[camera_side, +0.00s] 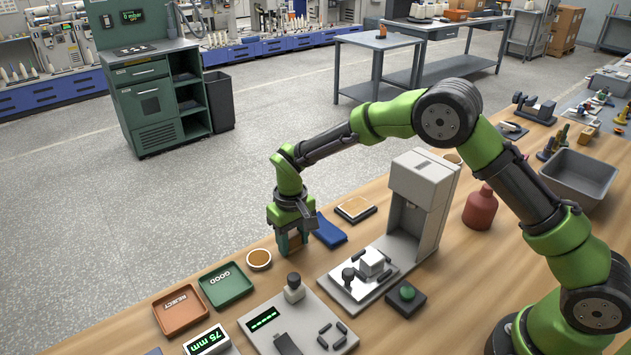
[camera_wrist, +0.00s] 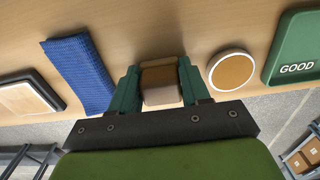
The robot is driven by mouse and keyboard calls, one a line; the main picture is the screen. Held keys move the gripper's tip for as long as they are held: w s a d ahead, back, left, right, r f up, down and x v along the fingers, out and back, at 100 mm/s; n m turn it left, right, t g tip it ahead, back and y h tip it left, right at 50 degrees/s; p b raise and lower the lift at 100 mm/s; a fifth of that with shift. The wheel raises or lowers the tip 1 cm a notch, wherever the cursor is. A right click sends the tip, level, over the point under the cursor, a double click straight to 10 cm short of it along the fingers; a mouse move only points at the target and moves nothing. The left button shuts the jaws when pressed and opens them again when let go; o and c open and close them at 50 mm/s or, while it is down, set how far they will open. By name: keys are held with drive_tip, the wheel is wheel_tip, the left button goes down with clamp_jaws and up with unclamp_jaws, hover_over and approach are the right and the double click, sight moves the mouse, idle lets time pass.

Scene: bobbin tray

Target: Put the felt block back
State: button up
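The felt block (camera_wrist: 160,82), brown with a paler near face, sits between the two teal fingers of my gripper (camera_wrist: 160,88) in the wrist view. Both fingers appear to touch its sides, so my gripper looks shut on it. In the side view my gripper (camera_side: 291,243) points down low over the table, with the brown block (camera_side: 292,240) partly hidden between its fingers. I cannot tell whether the block touches the table.
A round tan-filled dish (camera_side: 259,259) and a blue folded cloth (camera_side: 328,231) lie on either side of my gripper. A framed tan pad (camera_side: 356,208), the green GOOD tray (camera_side: 226,284), red REJECT tray (camera_side: 181,309) and grey press (camera_side: 424,205) stand nearby.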

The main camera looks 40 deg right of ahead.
drive_tip(key=o, duration=0.5)
drive_tip(key=shift+c, duration=0.2)
wheel_tip(320, 180, up, 12)
wheel_tip(320, 180, up, 7)
drive_tip(key=t, duration=0.1)
hover_over(293, 235)
drive_tip(key=s+d, duration=0.3)
drive_tip(key=s+d+r+m+t+y, duration=0.2)
drive_tip(key=s+d+r, duration=0.3)
drive_tip(key=s, duration=0.4)
drive_tip(key=s+d+m+t, duration=0.2)
drive_tip(key=s+d+t, duration=0.1)
drive_tip(key=s, duration=1)
drive_tip(key=shift+s+t, duration=0.35)
drive_tip(key=shift+t, duration=0.25)
